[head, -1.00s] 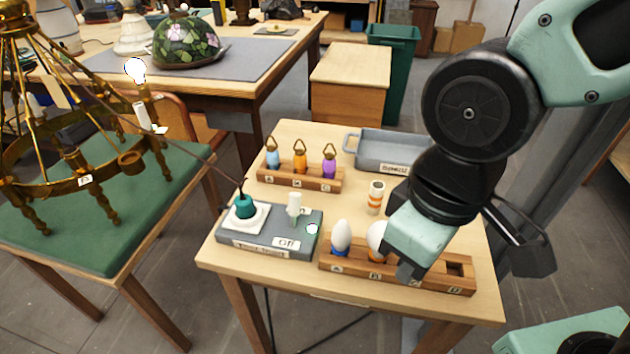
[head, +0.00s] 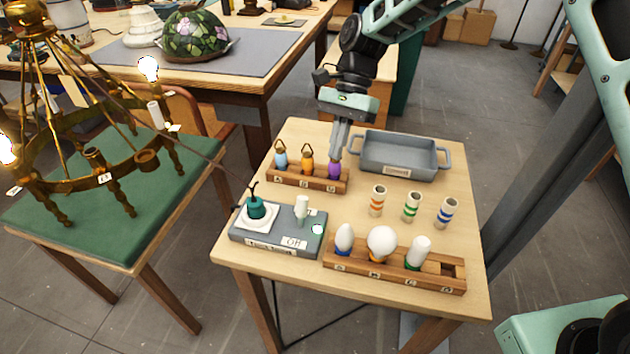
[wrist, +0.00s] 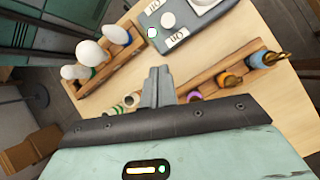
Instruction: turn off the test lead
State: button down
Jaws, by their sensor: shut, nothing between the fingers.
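The grey test lead box (head: 262,243) sits at the front left of the small table. It has a white switch lever (head: 302,207), an "Off" label (head: 293,242) and a pale lit indicator (head: 318,229). Which way the lever leans is unclear. A teal plug (head: 256,207) stands on its white pad, and a cable runs from it to the brass chandelier (head: 104,178). A chandelier bulb (head: 148,68) glows. My gripper (head: 337,151) is shut and empty, behind and right of the box, by the purple socket. The box also shows at the top of the wrist view (wrist: 190,32).
A wooden rack (head: 310,180) holds blue, orange and purple (head: 335,170) sockets; my fingers cover the purple one's top. A grey tray (head: 398,153) stands behind. Striped tubes (head: 412,207) stand on the right. A bulb rack (head: 390,269) is at the front, right of the box.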

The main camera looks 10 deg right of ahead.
aim_at(301, 211)
jog(key=w, duration=0.1)
jog(key=w+d+f+m, duration=0.1)
jog(key=w+m, duration=0.1)
jog(key=shift+d+f+g+y, duration=0.25)
jog(key=shift+f+g+y, duration=0.05)
jog(key=shift+y, duration=0.1)
jog(key=shift+s, duration=0.1)
jog(key=p+x, duration=0.3)
jog(key=x, duration=0.6)
jog(key=shift+s, duration=0.1)
jog(key=s+a+p, duration=0.1)
jog(key=s+a, duration=0.1)
jog(key=shift+a+r+p, duration=0.25)
jog(key=shift+a+p, duration=0.05)
jog(key=shift+p, duration=0.1)
jog(key=shift+s+a, duration=0.15)
jog(key=shift+a, duration=0.3)
